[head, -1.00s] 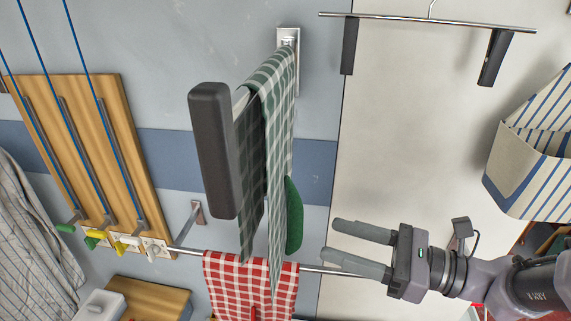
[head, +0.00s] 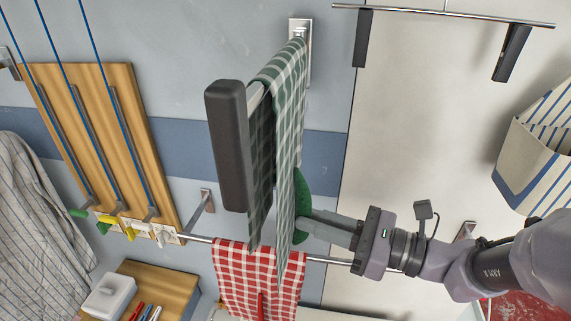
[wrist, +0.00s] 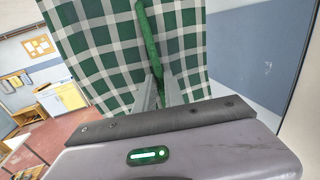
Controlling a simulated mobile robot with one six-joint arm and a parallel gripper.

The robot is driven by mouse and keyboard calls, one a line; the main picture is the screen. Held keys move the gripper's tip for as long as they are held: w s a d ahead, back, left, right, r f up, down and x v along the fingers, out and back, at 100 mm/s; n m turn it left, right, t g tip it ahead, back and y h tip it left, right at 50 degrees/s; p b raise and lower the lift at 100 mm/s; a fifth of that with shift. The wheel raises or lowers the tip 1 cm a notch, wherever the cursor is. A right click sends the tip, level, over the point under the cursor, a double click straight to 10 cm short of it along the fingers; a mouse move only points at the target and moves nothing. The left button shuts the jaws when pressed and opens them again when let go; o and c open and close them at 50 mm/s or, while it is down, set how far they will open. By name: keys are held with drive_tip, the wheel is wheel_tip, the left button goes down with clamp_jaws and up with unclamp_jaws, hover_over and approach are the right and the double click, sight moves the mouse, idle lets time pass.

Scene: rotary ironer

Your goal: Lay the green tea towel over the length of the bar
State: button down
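The green and white checked tea towel (head: 290,110) hangs draped over the bar (head: 256,97), with a flap on each side. The bar runs from a wall bracket out to a dark end block. A solid green tab (head: 302,195) stands against the towel's right side. My gripper (head: 306,222) reaches in from the right, beside the towel's lower right flap. In the wrist view, the towel (wrist: 95,50) fills the centre, and the green tab (wrist: 150,42) runs down between my close-set fingers (wrist: 160,82), which appear shut on it. The fingertip contact is partly hidden.
A red checked cloth (head: 258,280) hangs on a lower rail (head: 330,260) below my gripper. The dark end block (head: 230,145) stands left of the towel. A rail with dark clips (head: 440,12) is at upper right, and a striped bag (head: 530,150) hangs at far right.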

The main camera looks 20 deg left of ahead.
wheel_tip(320, 180, up, 37)
drive_tip(key=p, duration=2.7)
drive_tip(key=w+d+b, duration=0.1)
drive_tip(key=d+b, duration=0.1)
drive_tip(key=d, duration=0.6)
drive_tip(key=shift+w, duration=0.35)
drive_tip(key=shift+a+f, duration=0.1)
